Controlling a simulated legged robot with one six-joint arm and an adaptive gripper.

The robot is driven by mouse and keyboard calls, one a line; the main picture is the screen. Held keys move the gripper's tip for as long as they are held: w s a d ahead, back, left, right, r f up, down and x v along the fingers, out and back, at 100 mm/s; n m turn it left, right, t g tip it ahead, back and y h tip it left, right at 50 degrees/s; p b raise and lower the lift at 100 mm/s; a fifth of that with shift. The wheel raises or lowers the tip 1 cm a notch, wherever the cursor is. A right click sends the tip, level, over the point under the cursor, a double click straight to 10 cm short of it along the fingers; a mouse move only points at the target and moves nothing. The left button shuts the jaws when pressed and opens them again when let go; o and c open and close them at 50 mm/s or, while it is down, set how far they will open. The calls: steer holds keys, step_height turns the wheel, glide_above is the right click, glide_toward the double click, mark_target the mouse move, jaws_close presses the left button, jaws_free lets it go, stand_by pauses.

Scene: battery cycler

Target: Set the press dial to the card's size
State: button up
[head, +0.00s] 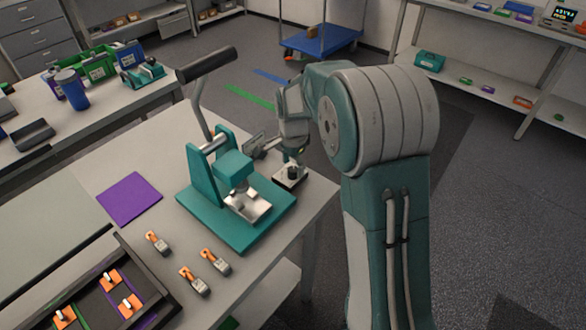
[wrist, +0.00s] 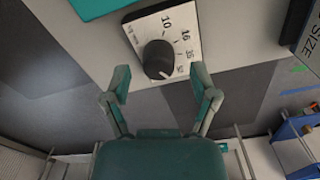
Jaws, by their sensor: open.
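The press dial is a round black knob (wrist: 158,57) on a white plate (wrist: 146,25) in the wrist view. The plate reads 10, 16 and apparently 35, with a further mark lower down. A small pale mark shows at the knob's lower edge; its exact setting is unclear. In the head view the knob (head: 292,171) sits at the table's right edge, beside the teal press (head: 205,185). My gripper (wrist: 158,82) is open and empty, its fingertips apart and just below the knob in the picture. A dark-framed card with SIZE on it (wrist: 309,45) is cut off at the right; its value is hidden.
The press lever (head: 205,65) rises at the back. Several orange-and-grey parts (head: 214,261), a purple mat (head: 129,199) and a dark tray (head: 160,285) share the table (head: 120,160). Open floor lies right of the table.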

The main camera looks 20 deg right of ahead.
steer(key=shift+f, duration=0.8)
jaws_close()
steer(key=shift+n, duration=0.3)
steer(key=n, duration=1.1)
steer(key=shift+n, duration=0.4)
steer(key=n, duration=0.6)
steer(key=shift+a, duration=0.1)
steer(key=n, duration=0.5)
steer(key=shift+n, duration=0.3)
steer(key=shift+w, duration=0.1)
